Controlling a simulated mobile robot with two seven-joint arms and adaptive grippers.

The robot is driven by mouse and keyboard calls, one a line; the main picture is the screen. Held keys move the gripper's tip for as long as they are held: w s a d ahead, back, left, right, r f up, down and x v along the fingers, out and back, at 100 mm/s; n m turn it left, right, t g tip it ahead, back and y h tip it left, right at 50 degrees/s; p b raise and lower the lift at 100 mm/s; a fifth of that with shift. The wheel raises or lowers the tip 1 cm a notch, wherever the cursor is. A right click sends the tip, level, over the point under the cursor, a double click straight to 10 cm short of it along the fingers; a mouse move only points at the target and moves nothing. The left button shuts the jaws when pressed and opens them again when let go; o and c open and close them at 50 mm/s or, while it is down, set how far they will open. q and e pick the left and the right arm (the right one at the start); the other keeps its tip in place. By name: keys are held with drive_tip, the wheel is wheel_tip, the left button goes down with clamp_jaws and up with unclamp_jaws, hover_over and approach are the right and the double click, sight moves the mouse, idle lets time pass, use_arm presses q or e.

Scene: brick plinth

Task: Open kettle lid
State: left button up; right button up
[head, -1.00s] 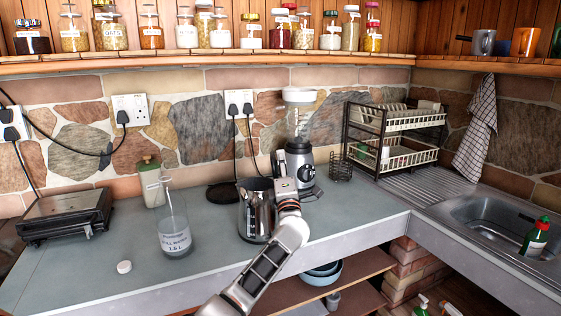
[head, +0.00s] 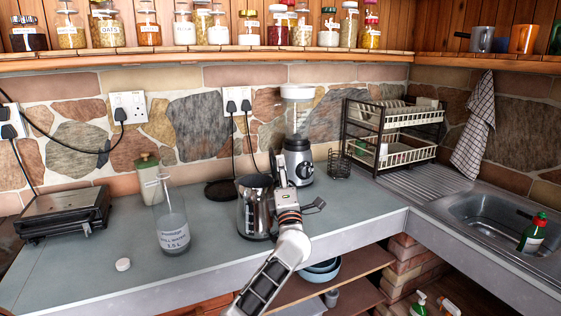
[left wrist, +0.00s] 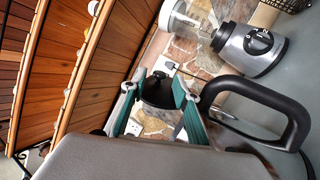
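The steel kettle (head: 250,212) stands upright on the counter beside its black base (head: 222,190). Its top is dark, and I cannot make out whether the lid is up or down. My left gripper (head: 294,202) is at the kettle's right side in the head view and hides its handle. In the left wrist view the black handle (left wrist: 292,128) shows at the right. The green fingers of my left gripper (left wrist: 158,108) are spread apart there. My right gripper is not in view.
A blender (head: 298,160) stands behind the kettle to the right. A glass water bottle (head: 173,232) and a white cap (head: 123,264) are to the left. A dish rack (head: 395,135) and sink (head: 490,220) are at the right.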

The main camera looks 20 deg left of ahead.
use_arm(q)
drive_tip(key=v, duration=0.7)
drive_tip(key=shift+s, duration=0.15)
drive_tip(key=shift+d, duration=0.1)
drive_tip(key=s+d+f+m+h, duration=0.4)
drive_tip(key=s+f+m+h, duration=0.15)
drive_tip(key=f+m, duration=0.25)
drive_tip(key=s+d+f+m+g+h, duration=0.1)
drive_tip(key=s+d+f+m+h, duration=0.35)
drive_tip(key=s+f+m, duration=0.35)
drive_tip(key=s+d+f+m+h, duration=0.45)
drive_tip(key=f+m, duration=0.25)
drive_tip(key=f, duration=0.2)
drive_tip(key=s+a+f+m+g, duration=0.1)
drive_tip(key=s+f+m+g, duration=0.6)
drive_tip(key=s+f, duration=1)
drive_tip(key=s, duration=0.3)
drive_tip(key=shift+a+f+m+g, duration=0.3)
drive_tip(key=shift+a+m+g, duration=0.1)
